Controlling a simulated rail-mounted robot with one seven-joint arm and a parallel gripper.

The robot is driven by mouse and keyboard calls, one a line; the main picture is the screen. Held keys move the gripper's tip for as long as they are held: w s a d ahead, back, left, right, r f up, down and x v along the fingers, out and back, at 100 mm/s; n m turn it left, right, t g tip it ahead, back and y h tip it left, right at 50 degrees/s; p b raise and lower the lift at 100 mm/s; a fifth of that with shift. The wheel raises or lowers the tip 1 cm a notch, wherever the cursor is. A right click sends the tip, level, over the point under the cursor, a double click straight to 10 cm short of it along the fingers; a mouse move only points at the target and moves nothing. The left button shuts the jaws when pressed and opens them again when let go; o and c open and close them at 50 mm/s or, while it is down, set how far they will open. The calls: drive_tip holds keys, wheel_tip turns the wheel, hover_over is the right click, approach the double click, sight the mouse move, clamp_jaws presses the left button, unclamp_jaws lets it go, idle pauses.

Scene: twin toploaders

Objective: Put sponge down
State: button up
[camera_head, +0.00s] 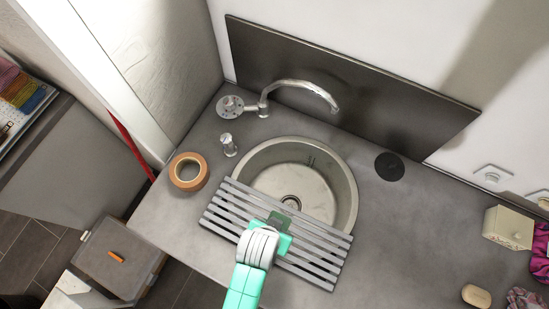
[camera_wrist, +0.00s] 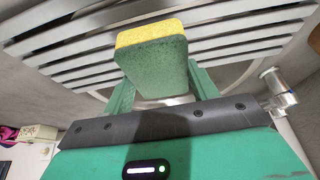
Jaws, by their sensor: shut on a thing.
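The sponge (camera_wrist: 155,62) is green with a yellow layer on one side. In the wrist view it stands between the two green fingers of my gripper (camera_wrist: 160,95), which is shut on it. In the head view my gripper (camera_head: 277,236) is over the slatted grey drying rack (camera_head: 325,262), and the dark green sponge (camera_head: 279,222) shows at its tip. The rack lies across the front of the round sink (camera_head: 345,185). I cannot tell whether the sponge touches the slats.
A chrome faucet (camera_head: 303,86) stands behind the sink. A tape roll (camera_head: 188,171) and a small metal dispenser (camera_head: 228,145) are on the left. A black disc (camera_head: 389,167) is on the right. A cream box (camera_head: 507,228) and a soap bar (camera_head: 477,296) are farther right. The counter between them is clear.

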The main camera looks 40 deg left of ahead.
drive_tip(key=shift+w+a, duration=0.15)
drive_tip(key=shift+w, duration=0.15)
drive_tip(key=shift+f, duration=1.8)
drive_tip(key=shift+f, duration=0.2)
drive_tip(key=o, duration=0.9)
drive_tip(key=p+v, duration=0.1)
drive_tip(key=v, duration=1.1)
drive_tip(key=shift+r, duration=0.2)
